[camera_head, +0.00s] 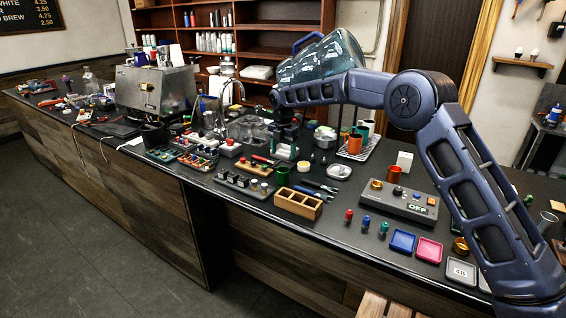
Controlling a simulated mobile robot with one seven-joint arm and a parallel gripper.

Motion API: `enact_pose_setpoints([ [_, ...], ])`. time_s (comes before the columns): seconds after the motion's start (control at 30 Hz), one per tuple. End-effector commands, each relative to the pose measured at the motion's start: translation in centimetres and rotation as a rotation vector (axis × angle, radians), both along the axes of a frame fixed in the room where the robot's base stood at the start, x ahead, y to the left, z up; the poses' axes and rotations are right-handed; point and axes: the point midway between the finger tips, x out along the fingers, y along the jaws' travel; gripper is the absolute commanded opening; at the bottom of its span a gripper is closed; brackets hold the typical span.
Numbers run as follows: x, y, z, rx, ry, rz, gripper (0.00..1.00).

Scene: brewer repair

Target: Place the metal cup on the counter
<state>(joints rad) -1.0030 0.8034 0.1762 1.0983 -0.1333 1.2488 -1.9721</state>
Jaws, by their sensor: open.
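My gripper (284,152) points down, low over the middle of the black counter (330,222). It is open; its fingers are small and dark here, and I see nothing held between them. A round silvery metal vessel (325,137) stands just right of my gripper, apart from it, towards the back of the counter. It may be the metal cup, but it is too small to be sure.
A silver espresso machine (155,90) stands at the left. A wooden divided box (298,203), a grey panel reading OFF (405,203), and blue and pink trays (402,241) lie along the front. A tray of coloured cups (358,150) is at the back. Small bare patches show between them.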

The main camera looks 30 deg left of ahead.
Motion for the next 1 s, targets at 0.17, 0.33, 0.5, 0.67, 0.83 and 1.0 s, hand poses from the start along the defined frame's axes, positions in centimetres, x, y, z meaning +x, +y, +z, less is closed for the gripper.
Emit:
enact_pose_setpoints([
  [0.17,0.0,0.0,2.2,0.001,0.0,0.0,0.68],
  [0.33,0.0,0.0,2.9,-0.001,0.001,0.001,0.68],
  [0.5,0.0,0.0,3.0,-0.001,0.001,0.001,0.68],
  [0.67,0.5,-0.7,3.6,0.002,-0.003,-0.023,0.68],
  [0.83,3.3,-5.2,7.1,0.019,-0.022,-0.17,0.68],
  [1.0,6.6,-12.3,11.4,0.041,-0.044,-0.399,0.68],
])
